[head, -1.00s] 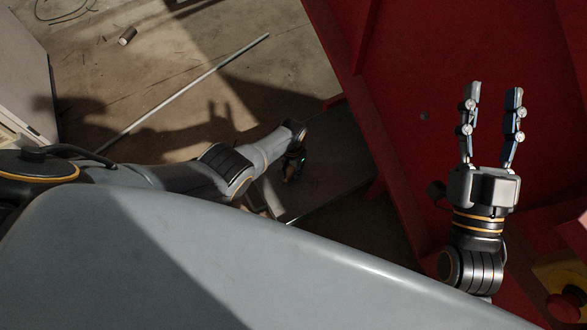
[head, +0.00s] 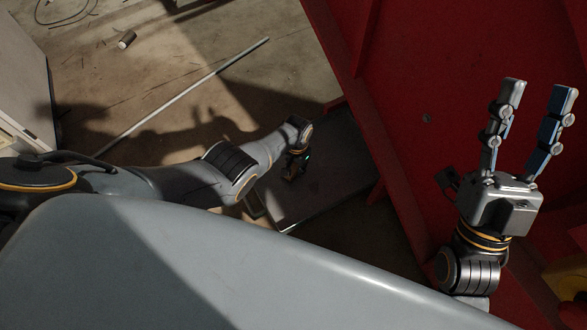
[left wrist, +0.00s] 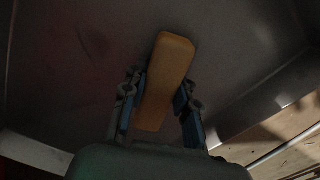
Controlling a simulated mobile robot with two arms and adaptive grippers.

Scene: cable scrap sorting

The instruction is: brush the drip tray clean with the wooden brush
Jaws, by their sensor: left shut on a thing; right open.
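The wooden brush (left wrist: 168,72) is a yellow-brown block in the left wrist view. My left gripper (left wrist: 160,90) is shut on it, with a blue-padded finger on each side. Its bristles are hidden. The drip tray (left wrist: 255,65) is a dark grey metal surface with a raised rim behind the brush; I cannot tell if the brush touches it. In the head view the drip tray (head: 340,150) lies low beside the red structure, and my left gripper (head: 298,165) is over it, small and shadowed. My right gripper (head: 538,95) is open and empty, fingers up, in front of the red wall.
Red metal walls (head: 420,60) stand right of the tray. A long thin rod (head: 190,92) and a small cylinder (head: 127,39) lie on the concrete floor. A pale cabinet (head: 22,75) is at the left edge. Open floor lies at the upper left.

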